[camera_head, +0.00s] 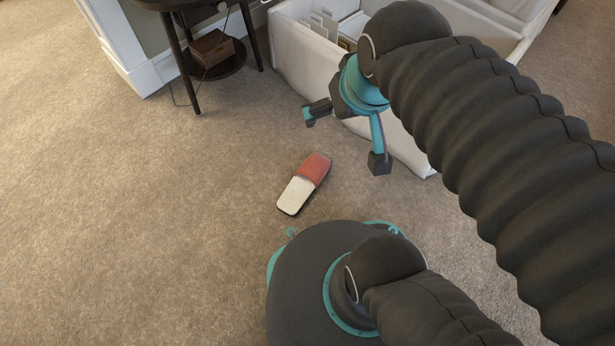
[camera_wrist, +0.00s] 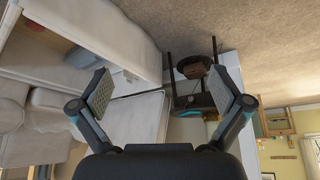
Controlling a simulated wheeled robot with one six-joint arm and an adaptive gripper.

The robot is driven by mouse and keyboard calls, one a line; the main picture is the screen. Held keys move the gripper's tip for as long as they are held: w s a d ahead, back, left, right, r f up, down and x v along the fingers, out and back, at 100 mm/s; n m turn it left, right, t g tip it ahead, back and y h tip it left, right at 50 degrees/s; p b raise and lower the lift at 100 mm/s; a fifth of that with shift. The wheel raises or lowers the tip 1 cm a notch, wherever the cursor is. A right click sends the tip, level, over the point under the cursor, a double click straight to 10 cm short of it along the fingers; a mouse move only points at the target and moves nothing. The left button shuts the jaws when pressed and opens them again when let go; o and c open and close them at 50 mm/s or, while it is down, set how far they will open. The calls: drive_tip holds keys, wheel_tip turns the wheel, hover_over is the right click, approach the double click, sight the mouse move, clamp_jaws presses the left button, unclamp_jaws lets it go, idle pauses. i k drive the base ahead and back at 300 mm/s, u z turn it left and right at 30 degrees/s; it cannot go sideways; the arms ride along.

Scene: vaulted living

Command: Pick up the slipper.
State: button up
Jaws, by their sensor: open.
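The slipper (camera_head: 304,184) lies flat on the carpet in the head view, red at its far end and white at its near end. My gripper (camera_head: 344,139) is open and empty, its two fingers spread wide. In the head picture it appears above and to the right of the slipper, apart from it. In the wrist view, my gripper (camera_wrist: 162,92) shows both finger pads apart with nothing between them. The slipper does not show in the wrist view.
A white upholstered piece (camera_head: 300,62) stands behind my gripper in the head view. A dark round side table (camera_head: 222,68) with a brown box (camera_head: 212,48) on its lower shelf stands at upper left. The carpet left of the slipper is clear.

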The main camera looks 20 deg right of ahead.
sight(305, 180)
drive_tip(key=u, duration=2.85)
drive_tip(key=k, duration=1)
drive_tip(key=z, duration=0.8)
